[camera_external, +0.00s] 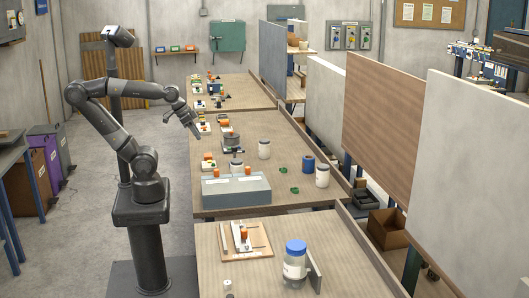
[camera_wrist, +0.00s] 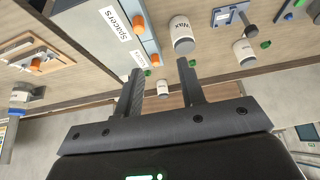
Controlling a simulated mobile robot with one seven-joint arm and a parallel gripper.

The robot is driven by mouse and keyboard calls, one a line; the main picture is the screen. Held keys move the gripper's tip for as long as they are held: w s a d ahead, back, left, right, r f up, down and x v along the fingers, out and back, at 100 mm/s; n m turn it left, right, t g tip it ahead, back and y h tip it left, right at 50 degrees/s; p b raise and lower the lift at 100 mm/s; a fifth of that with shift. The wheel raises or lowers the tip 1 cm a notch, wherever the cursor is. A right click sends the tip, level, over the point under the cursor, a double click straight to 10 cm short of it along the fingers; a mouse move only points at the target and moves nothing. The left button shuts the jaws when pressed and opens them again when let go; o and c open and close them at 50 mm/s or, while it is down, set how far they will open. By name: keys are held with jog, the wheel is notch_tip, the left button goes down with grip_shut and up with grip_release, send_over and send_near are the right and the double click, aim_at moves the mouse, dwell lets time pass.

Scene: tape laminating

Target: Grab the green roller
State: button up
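I cannot tell which green piece is the roller. In the external view, one small green piece (camera_external: 282,170) and another green piece (camera_external: 294,190) lie on the middle table's bare right part. In the wrist view, small green pieces show beyond my fingers, one near the right fingertip (camera_wrist: 192,63), one by the left finger (camera_wrist: 147,73) and one further right (camera_wrist: 265,44). My gripper (camera_external: 196,132) is above the middle table's left edge, apart from these pieces. In the wrist view its two fingers (camera_wrist: 160,75) stand wide apart with nothing held between them.
A grey box (camera_external: 236,190) labelled "Spacers" in the wrist view stands at the middle table's front. White jars (camera_external: 264,149) and a blue cylinder (camera_external: 308,163) stand around the green pieces. A blue-lidded jar (camera_external: 295,262) and a wooden board (camera_external: 262,243) are on the near table.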

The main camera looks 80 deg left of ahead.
dwell(0.4)
jog(key=shift+o, duration=1.2)
